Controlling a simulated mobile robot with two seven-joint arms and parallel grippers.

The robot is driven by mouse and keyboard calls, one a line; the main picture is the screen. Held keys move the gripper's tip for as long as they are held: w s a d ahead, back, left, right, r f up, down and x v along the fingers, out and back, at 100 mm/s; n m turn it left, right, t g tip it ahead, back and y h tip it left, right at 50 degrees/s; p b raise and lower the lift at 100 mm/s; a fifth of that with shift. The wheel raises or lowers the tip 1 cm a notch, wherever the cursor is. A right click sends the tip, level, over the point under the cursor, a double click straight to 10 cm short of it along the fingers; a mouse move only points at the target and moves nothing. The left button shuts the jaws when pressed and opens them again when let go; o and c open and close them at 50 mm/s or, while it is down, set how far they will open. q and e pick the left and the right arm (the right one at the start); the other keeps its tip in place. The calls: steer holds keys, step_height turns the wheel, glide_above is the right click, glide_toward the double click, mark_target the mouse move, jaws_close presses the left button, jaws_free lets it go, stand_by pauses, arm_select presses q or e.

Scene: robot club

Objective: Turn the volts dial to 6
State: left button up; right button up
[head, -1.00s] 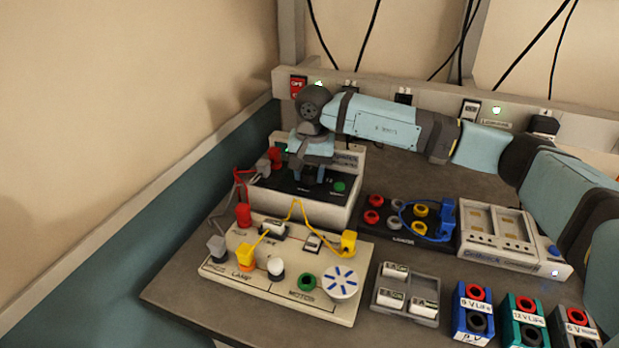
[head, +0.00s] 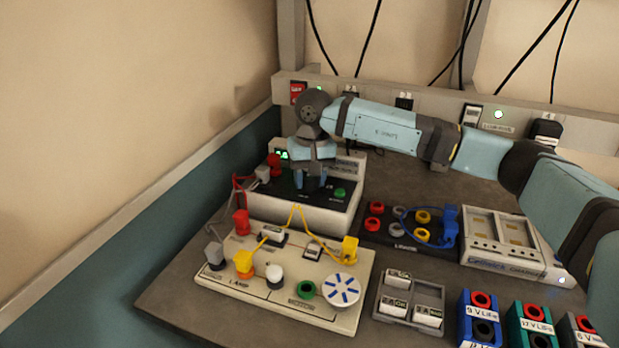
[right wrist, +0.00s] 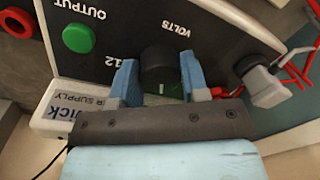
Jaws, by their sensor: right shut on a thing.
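The power supply (head: 300,213) is a white box with a black sloped panel at the back left of the bench. Its volts dial (right wrist: 158,68) is a round black knob beside the VOLTS label in the right wrist view. My right gripper (right wrist: 160,80) is shut on the dial, one blue finger on each side. In the head view the right gripper (head: 312,182) reaches down to the panel from above, and the fingers hide most of the dial. A small green display (head: 283,155) glows on the panel, but its digits are too small to read. My left gripper is not in view.
Red and grey plugs (head: 268,167) stand left of the gripper. The circuit board (head: 225,287) with lamp and motor lies in front. A black lead board (head: 380,236) and a white case (head: 505,262) are to the right.

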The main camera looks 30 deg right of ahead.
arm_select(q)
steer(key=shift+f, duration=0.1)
arm_select(e)
steer(key=o, duration=0.9)
steer(key=shift+r, duration=0.15)
arm_select(q)
steer(key=shift+p, duration=0.4)
arm_select(e)
steer(key=r, duration=1.3)
steer(key=shift+s+d+r, duration=0.1)
steer(key=shift+d+r, duration=0.2)
steer(key=shift+d, duration=0.05)
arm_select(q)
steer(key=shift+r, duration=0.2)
